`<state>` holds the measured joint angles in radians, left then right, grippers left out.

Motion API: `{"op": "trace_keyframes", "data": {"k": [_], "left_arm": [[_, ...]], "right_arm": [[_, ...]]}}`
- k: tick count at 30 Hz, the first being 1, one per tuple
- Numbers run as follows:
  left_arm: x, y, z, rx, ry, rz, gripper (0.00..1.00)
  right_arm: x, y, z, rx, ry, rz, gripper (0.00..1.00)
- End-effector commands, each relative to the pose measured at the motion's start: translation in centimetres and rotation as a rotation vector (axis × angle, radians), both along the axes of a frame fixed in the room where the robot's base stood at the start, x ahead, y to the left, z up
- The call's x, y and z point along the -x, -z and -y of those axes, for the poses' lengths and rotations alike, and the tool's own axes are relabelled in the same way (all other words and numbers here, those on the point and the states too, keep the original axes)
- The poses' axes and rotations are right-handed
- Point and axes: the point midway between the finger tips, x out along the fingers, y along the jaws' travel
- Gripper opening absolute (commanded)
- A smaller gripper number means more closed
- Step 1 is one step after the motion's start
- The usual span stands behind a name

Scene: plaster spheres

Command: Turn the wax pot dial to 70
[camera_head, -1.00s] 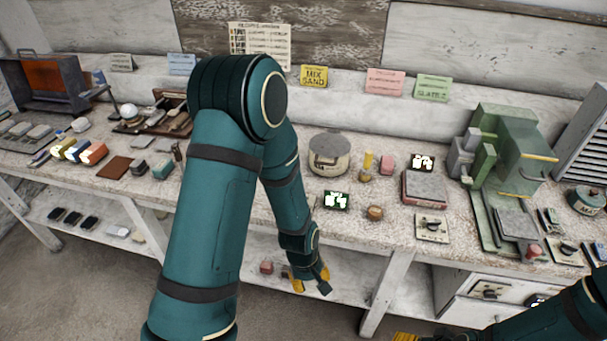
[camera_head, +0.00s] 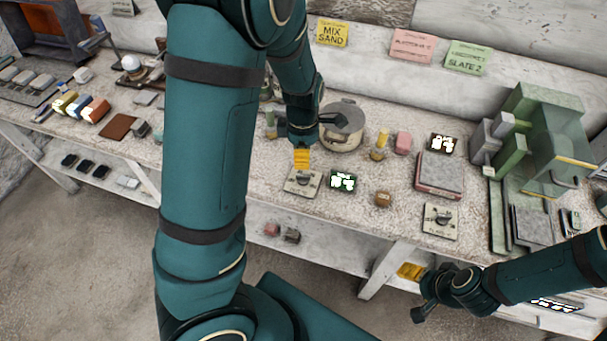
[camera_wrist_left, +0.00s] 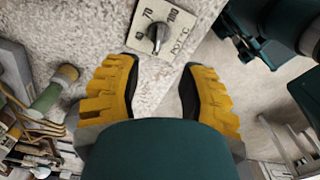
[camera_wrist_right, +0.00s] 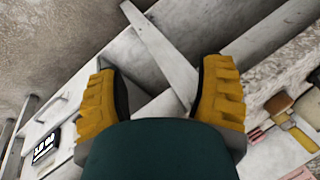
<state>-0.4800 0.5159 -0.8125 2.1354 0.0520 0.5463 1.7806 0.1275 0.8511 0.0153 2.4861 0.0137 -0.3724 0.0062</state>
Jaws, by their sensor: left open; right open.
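The wax pot dial (camera_head: 300,181) is a dark knob on a pale square plate at the table's front edge. In the left wrist view, the knob (camera_wrist_left: 158,34) sits on a plate marked 40, 70, 100 and "POT °C"; its exact setting is hard to read. My left gripper (camera_head: 302,158) is over the plate, open and empty; in its wrist view the knob is just beyond and between the yellow fingers. The lidded round pot (camera_head: 341,136) stands behind. My right gripper (camera_head: 411,272) is open and empty in front of the table, lower right.
A small lit display (camera_head: 343,182) is right of the dial, its digits unreadable. A brown block (camera_head: 383,199) and a second knob plate (camera_head: 440,220) lie further right. A green machine (camera_head: 540,140) stands at the right.

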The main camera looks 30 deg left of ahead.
Motion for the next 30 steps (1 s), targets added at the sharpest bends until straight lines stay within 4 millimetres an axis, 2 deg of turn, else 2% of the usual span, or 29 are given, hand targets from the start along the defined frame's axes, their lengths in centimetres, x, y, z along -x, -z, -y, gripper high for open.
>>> {"op": "trace_keyframes", "data": {"k": [1, 3, 12, 18, 27, 28, 30], "left_arm": [[0.1, 1.4, -0.1, 0.000, -0.003, -0.004, 0.40], [0.1, 2.9, -0.1, -0.001, -0.001, -0.004, 0.40], [0.1, 7.8, 0.0, 0.000, 0.000, -0.002, 0.40], [0.0, 9.1, 0.0, 0.000, 0.001, 0.000, 0.40], [0.0, 9.3, 0.0, 0.000, 0.002, 0.001, 0.40], [0.0, 9.3, 0.0, 0.000, 0.002, 0.001, 0.43], [0.0, 9.3, 0.0, 0.000, 0.002, 0.001, 0.19]], "right_arm": [[0.1, 0.7, 0.0, 0.000, -0.002, -0.003, 0.68], [0.3, 1.2, -0.1, -0.002, -0.006, -0.006, 0.68], [0.9, 2.7, -0.2, -0.005, -0.016, -0.019, 0.68], [1.0, 3.0, -0.2, -0.005, -0.019, -0.022, 0.68], [1.0, 3.0, -0.2, -0.005, -0.019, -0.022, 0.68], [1.0, 3.0, -0.2, -0.005, -0.019, -0.022, 0.68], [1.0, 3.0, -0.2, -0.005, -0.019, -0.022, 0.68]]}}
